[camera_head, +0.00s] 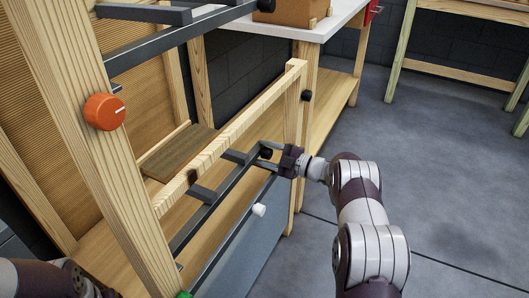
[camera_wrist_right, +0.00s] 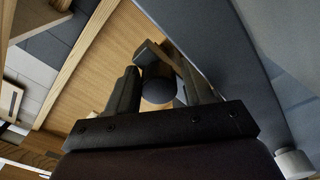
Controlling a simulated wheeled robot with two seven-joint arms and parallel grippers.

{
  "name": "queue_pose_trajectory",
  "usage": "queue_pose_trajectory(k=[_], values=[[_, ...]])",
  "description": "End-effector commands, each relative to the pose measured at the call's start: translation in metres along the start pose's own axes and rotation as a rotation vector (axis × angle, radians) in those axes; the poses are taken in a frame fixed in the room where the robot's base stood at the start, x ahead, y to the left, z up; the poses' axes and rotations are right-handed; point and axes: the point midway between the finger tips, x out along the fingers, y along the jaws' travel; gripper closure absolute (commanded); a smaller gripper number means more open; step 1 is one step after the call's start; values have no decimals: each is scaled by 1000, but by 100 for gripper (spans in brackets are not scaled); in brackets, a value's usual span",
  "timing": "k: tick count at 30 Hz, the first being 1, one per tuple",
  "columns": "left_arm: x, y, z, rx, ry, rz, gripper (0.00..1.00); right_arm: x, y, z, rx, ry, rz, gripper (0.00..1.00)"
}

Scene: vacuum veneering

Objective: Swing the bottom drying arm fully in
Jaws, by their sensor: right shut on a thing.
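The bottom drying arm (camera_head: 228,188) is a dark grey metal bar with short crosspieces, low in the wooden rack in the head view. Its far end has a round black knob (camera_head: 266,153). My right gripper (camera_head: 272,152) is shut on this knob. In the right wrist view the knob (camera_wrist_right: 158,86) sits between the two dark fingers (camera_wrist_right: 160,92), with a grey bar behind it. The bar runs beside a blue-grey panel. A dark part of my left arm shows at the lower left of the head view, and its fingers cannot be made out.
A wooden post with an orange knob (camera_head: 105,112) stands at the left. A wooden rail (camera_head: 235,130) crosses above the bar. Another grey drying arm (camera_head: 180,45) is higher up. A white knob (camera_head: 259,209) is near the blue-grey panel (camera_head: 245,255). Floor (camera_head: 440,170) at the right is clear.

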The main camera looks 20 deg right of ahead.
Motion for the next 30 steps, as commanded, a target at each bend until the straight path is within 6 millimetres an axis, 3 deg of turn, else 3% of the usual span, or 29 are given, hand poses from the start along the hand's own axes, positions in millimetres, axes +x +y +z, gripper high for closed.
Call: queue_pose_trajectory(k=[1,8,9,10,30], values=[[-1,0,0,0,0,0,37,2,9,-3,-7,3,12,100],[-1,0,0,0,0,0,37,4,9,-4,-9,5,11,100],[-1,0,0,0,0,0,37,4,9,-4,-10,5,11,45],[-1,0,0,0,0,0,37,4,9,-4,-10,6,11,37],[0,0,0,0,0,0,37,2,3,-1,-4,2,4,37]])
